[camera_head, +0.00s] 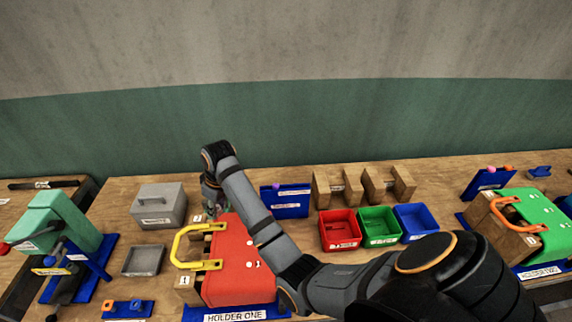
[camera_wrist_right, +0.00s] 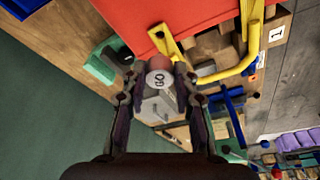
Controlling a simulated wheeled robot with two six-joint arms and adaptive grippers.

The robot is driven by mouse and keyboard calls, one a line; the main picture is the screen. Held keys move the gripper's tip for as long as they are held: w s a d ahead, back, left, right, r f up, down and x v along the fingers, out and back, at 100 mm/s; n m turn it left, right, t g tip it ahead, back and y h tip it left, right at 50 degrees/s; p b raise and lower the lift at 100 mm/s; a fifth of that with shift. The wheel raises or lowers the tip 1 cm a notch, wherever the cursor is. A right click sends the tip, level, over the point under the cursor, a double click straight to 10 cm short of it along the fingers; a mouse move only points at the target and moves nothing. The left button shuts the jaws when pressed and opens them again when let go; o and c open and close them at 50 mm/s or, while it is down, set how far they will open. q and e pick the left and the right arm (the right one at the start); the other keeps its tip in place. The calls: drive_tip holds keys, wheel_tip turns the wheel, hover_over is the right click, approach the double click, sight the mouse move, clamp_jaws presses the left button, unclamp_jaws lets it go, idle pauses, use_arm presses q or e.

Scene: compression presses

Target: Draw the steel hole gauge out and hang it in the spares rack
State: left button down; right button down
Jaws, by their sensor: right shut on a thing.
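My right gripper (camera_head: 211,190) is behind the red holder block (camera_head: 238,262) labelled HOLDER ONE, partly hidden by my arm. In the right wrist view the right gripper (camera_wrist_right: 158,82) is shut on a round gauge (camera_wrist_right: 160,79) with a pale end face marked GO and a reddish part beyond it. The gauge lies close beside the red block; I cannot tell whether it touches the block. A blue stand (camera_head: 292,208) with small coloured pegs and wooden upright blocks (camera_head: 345,188) are to the right; their labels are unreadable, so I cannot tell which is the spares rack. My left gripper is not in view.
A yellow handle (camera_head: 181,245) sticks out left of the red block. Red (camera_head: 339,244), green (camera_head: 380,242) and blue (camera_head: 416,238) bins stand right of my forearm. A grey box (camera_head: 158,208) and grey tray (camera_head: 143,274) are left. A green holder (camera_head: 545,215) is far right.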

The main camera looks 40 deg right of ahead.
idle(0.5)
drive_tip(key=s+d+r+m, duration=0.1)
drive_tip(key=s+d+m, duration=0.1)
drive_tip(key=d, duration=1.3)
drive_tip(key=s+d+r+m+h, duration=0.1)
drive_tip(key=d+m, duration=0.3)
drive_tip(key=d, duration=1.2)
drive_tip(key=shift+s, duration=0.35)
drive_tip(key=s+b+x, duration=0.1)
drive_tip(key=x, duration=0.6)
drive_tip(key=shift+s+f, duration=0.3)
drive_tip(key=shift+f, duration=0.05)
